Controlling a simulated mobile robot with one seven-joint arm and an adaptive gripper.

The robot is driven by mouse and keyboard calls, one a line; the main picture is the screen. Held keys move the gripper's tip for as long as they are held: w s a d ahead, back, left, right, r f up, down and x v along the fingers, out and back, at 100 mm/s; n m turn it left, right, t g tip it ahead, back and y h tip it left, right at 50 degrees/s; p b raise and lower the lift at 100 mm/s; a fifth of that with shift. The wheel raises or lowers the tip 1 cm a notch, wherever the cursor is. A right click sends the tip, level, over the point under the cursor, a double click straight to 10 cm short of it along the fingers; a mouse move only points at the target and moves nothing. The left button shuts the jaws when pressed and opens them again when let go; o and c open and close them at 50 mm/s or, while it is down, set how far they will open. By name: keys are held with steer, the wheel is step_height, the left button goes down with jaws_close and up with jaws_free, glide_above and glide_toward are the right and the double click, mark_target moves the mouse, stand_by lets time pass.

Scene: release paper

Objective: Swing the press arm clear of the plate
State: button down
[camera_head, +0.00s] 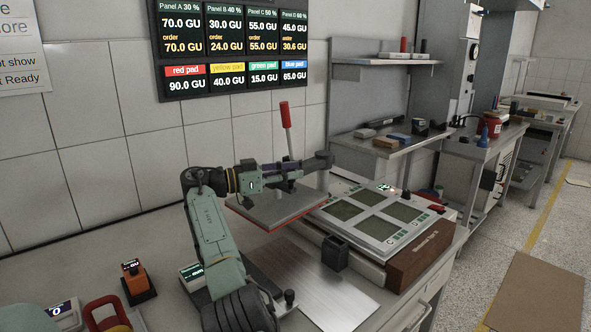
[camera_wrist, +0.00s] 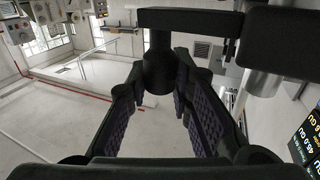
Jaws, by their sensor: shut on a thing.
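The press arm's flat grey slab (camera_head: 272,207) with a red edge lies left of the panelled plate (camera_head: 376,216). Its right end comes close to the plate's left edge; I cannot tell if they overlap. A red-handled lever (camera_head: 286,115) stands upright behind the slab. My gripper (camera_head: 312,163) reaches right above the slab and is shut on a dark knob (camera_head: 325,156) that seems part of the press arm. In the wrist view the knob (camera_wrist: 158,72) sits between my fingertips (camera_wrist: 160,85), below a black bar (camera_wrist: 190,20). My gripper hides part of the slab and lever base.
A small black box (camera_head: 335,254) stands before the plate. An orange device (camera_head: 133,280) and a red ring-shaped item (camera_head: 105,312) are at front left. A side bench (camera_head: 375,150) holds several small blocks.

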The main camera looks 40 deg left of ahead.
steer(key=shift+a, duration=0.1)
stand_by(0.5)
steer(key=c, duration=1.4)
jaws_free()
steer(key=shift+w+f, duration=0.1)
